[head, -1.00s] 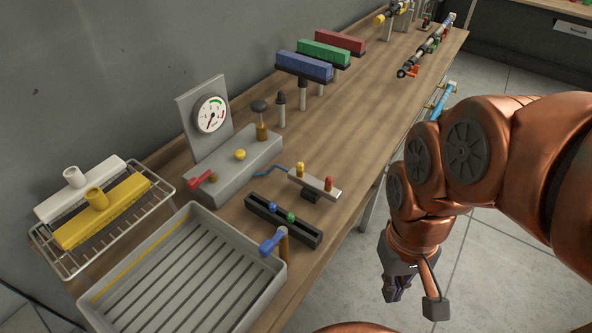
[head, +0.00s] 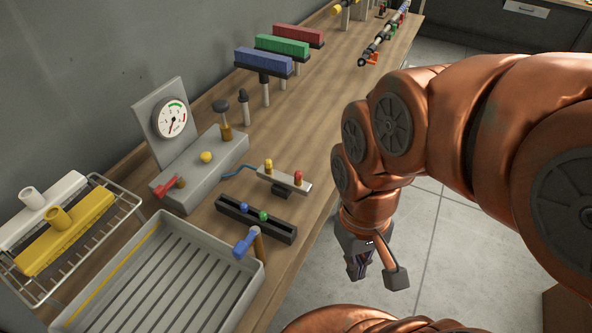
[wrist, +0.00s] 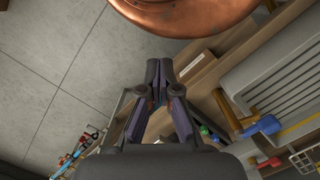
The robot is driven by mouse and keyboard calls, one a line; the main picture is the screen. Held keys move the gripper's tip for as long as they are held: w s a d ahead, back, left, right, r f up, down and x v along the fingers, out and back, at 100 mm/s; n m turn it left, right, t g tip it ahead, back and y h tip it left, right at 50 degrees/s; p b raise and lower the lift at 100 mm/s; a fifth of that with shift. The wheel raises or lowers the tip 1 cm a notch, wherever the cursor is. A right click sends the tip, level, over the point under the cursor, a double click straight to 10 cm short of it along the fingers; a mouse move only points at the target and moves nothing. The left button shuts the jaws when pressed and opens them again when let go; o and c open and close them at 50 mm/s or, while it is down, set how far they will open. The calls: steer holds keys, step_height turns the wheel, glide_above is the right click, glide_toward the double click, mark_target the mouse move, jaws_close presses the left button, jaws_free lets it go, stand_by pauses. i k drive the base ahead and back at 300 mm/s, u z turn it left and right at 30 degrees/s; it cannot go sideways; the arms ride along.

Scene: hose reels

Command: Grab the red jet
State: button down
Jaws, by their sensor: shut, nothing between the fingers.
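A small red-topped piece (head: 298,177), which looks like the red jet, stands upright at the right end of a light bar (head: 283,182) on the bench, beside a yellow one (head: 268,164). A dark slotted rack (head: 277,233) nearer to me holds a blue piece (head: 244,208) and a green piece (head: 264,216). My gripper (head: 358,276) is off the bench's right edge, above the floor, apart from the red piece. In the wrist view its fingers (wrist: 160,72) are together and empty. I cannot pick out the red jet there with certainty.
A grey tray (head: 72,311) with a blue-handled tap (head: 246,243) lies at the near bench end. A gauge box (head: 200,180) with a red lever (head: 168,187) stands behind the rack. Blue, green and red blocks on posts stand farther back. Open floor lies right of the bench.

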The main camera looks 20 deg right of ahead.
mark_target(298, 175)
steer(key=u, duration=1.25)
steer(key=k, duration=0.85)
steer(key=z, duration=0.15)
steer(key=i, duration=0.35)
steer(key=z, duration=0.05)
